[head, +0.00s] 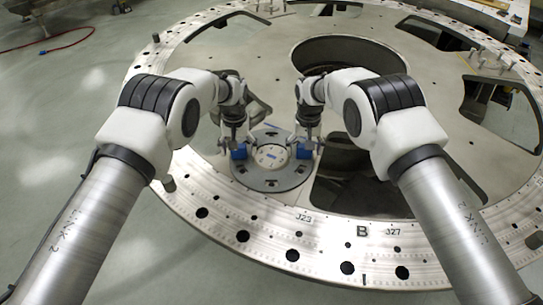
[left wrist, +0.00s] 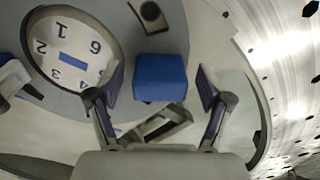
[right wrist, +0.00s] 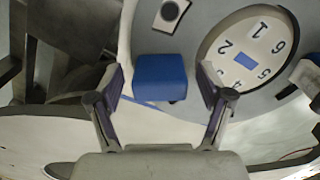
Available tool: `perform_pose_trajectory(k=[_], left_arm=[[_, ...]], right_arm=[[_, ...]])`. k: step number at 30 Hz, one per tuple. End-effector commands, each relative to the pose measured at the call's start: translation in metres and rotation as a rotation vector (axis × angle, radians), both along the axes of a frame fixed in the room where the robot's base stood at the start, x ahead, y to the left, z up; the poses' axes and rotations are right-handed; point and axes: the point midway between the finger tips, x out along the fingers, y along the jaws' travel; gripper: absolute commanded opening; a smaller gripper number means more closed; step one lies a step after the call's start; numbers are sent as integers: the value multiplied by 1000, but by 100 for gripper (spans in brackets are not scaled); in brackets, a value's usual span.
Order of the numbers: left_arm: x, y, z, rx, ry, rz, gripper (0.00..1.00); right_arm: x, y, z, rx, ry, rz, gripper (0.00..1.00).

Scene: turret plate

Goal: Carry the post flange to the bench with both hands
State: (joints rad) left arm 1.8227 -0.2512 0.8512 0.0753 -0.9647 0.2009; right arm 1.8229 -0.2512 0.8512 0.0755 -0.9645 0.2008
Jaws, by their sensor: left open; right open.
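The post flange (head: 270,181) is a round grey disc with a pale numbered centre and two blue blocks on opposite sides. It lies on the turret plate (head: 325,226). My left gripper (head: 238,150) is open at the left blue block (head: 239,152); in the left wrist view that block (left wrist: 160,78) sits between the spread fingers. My right gripper (head: 304,150) is open at the right blue block (head: 304,151); in the right wrist view that block (right wrist: 160,78) sits between the spread fingers. I cannot tell whether any finger touches a block.
A dark opening (head: 350,185) in the plate lies just right of the flange. A large round hole (head: 345,52) is behind my right arm. The plate's rim has several holes and upright pins. A red cable (head: 62,46) lies on the floor at the far left.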

Motion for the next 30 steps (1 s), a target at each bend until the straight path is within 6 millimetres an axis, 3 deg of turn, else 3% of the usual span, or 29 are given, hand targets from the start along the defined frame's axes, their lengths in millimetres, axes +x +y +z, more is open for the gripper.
perform_pose_trajectory(k=[1,6,8,19,30], left_arm=[[0,0,0,0,0,0,76],[0,0,0,0,0,0,15],[0,0,0,0,1,0,0],[0,0,7,0,-1,0,0],[0,0,49,0,-1,0,0]], right_arm=[[0,0,0,0,0,0,76],[0,0,0,0,1,0,15],[0,0,0,0,1,0,0],[0,0,7,0,-1,0,0],[0,0,49,0,-1,0,0]])
